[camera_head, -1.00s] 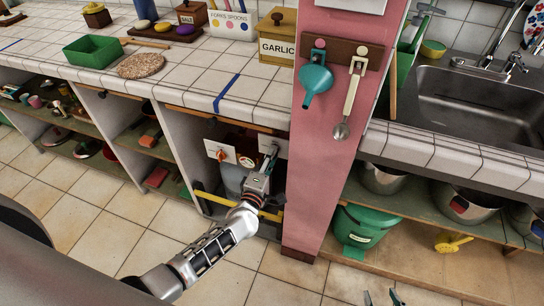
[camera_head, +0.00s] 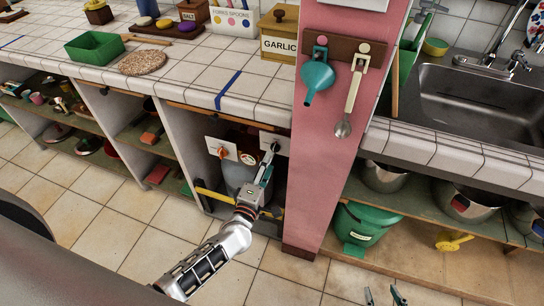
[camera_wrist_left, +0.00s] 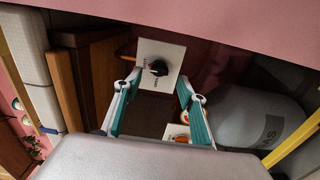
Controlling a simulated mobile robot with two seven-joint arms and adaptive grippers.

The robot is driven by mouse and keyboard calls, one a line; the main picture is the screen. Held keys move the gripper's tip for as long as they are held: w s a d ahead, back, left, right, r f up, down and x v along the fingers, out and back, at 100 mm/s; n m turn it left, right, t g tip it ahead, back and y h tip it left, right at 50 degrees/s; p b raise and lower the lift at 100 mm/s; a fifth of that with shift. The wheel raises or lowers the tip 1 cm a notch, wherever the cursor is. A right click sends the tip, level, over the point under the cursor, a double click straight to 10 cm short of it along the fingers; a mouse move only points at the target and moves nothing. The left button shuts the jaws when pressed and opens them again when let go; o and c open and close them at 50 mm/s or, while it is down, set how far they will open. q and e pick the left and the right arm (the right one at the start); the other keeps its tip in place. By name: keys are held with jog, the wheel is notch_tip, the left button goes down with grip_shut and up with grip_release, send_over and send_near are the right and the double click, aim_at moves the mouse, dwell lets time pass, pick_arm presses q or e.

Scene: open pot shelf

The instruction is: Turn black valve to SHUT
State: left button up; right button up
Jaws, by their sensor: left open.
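The black valve (camera_head: 275,147) is a small dark knob on a white plate inside the open bay under the counter. In the left wrist view the black valve (camera_wrist_left: 158,68) shows a white pointer mark, and its plate (camera_wrist_left: 163,55) has small lettering I cannot read. My left gripper (camera_head: 267,174) is open, its fingers pointing at the black valve. In the left wrist view the teal fingers (camera_wrist_left: 160,84) stand apart with the valve seen between and beyond their tips; I see no contact. My right gripper (camera_head: 384,296) shows only its separated fingertips at the bottom edge.
An orange valve (camera_head: 222,153) on its own plate sits left of the black one. A grey gas cylinder (camera_wrist_left: 245,118) stands in the bay, with a yellow bar (camera_head: 213,196) across the front. The pink pillar (camera_head: 325,150) is close on the right.

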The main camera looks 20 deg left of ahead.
pick_arm(q)
jog(key=s, duration=0.6)
jog(key=shift+s+a, duration=0.15)
jog(key=shift+s, duration=0.25)
jog(key=s+d+m+g+h+p, duration=0.3)
jog(key=s+d+m+h, duration=0.1)
jog(key=s+m, duration=0.8)
jog(key=s+a+f+m+g+y+p, duration=0.1)
jog(key=s+a+f+m+g+y, duration=0.1)
jog(key=s+m, duration=0.6)
jog(key=a+f+m+g, duration=0.1)
jog(key=a+g, duration=0.1)
jog(key=shift+s+a+f+m, duration=0.3)
jog(key=shift+s+f+m, duration=0.05)
jog(key=shift+s+m, duration=0.05)
pick_arm(e)
jog(key=r, duration=0.1)
jog(key=s+a+r, duration=0.1)
jog(key=shift+r, duration=0.4)
pick_arm(q)
jog(key=shift+g, duration=0.3)
jog(key=shift+c, duration=0.4)
pick_arm(e)
jog(key=shift+w+f, duration=0.1)
jog(key=shift+c, duration=0.5)
